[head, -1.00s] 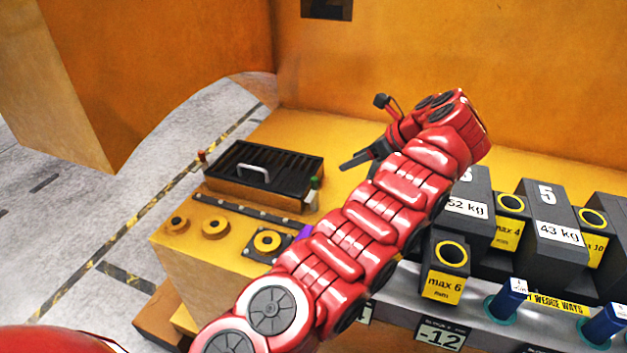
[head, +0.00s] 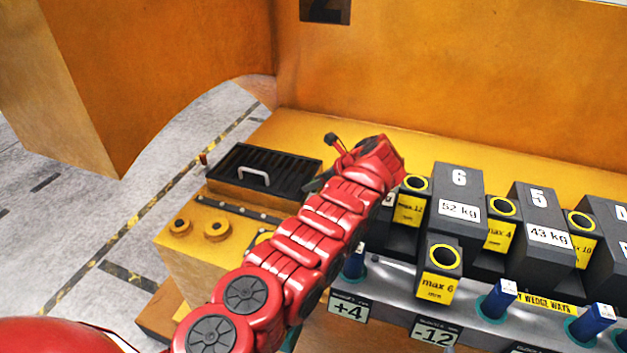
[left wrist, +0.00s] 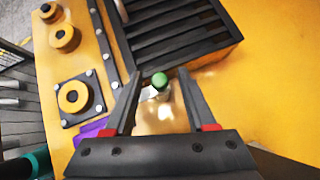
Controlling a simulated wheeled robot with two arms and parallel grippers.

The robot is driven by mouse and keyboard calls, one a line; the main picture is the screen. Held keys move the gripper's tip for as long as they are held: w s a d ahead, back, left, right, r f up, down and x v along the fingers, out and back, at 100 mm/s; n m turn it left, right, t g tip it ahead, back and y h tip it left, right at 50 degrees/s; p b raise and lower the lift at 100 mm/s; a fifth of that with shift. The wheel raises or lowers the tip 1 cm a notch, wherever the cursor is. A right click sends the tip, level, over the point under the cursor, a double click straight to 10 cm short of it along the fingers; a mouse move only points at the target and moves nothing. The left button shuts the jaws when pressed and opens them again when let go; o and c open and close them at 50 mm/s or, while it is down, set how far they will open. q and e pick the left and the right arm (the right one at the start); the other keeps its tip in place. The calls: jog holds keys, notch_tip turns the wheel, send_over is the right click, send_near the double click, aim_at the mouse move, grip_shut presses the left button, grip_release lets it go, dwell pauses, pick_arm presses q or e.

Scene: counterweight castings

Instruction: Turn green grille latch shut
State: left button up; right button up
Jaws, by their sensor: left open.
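The black slatted grille (head: 262,163) lies on the yellow surface, with a pale handle on its near side. It also shows in the left wrist view (left wrist: 180,35). The green latch (left wrist: 160,80) stands by the grille's corner in the left wrist view; in the head view my left arm hides it. My left gripper (head: 312,184) is at that corner. In the left wrist view its open fingers (left wrist: 159,88) lie either side of the green latch; I cannot tell if they touch it. My right gripper is not in view.
A red-topped post (head: 204,159) stands at the grille's left corner. Round yellow knobs (head: 216,229) sit in front of it. A purple piece (left wrist: 92,130) lies near my left finger. Dark numbered weights (head: 457,187) and blue-topped pegs (head: 497,298) crowd the right. An orange wall rises behind.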

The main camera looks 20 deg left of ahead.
pick_arm(q)
jog(key=shift+w+a+f, duration=0.1)
jog(key=shift+a+f, duration=0.3)
grip_shut()
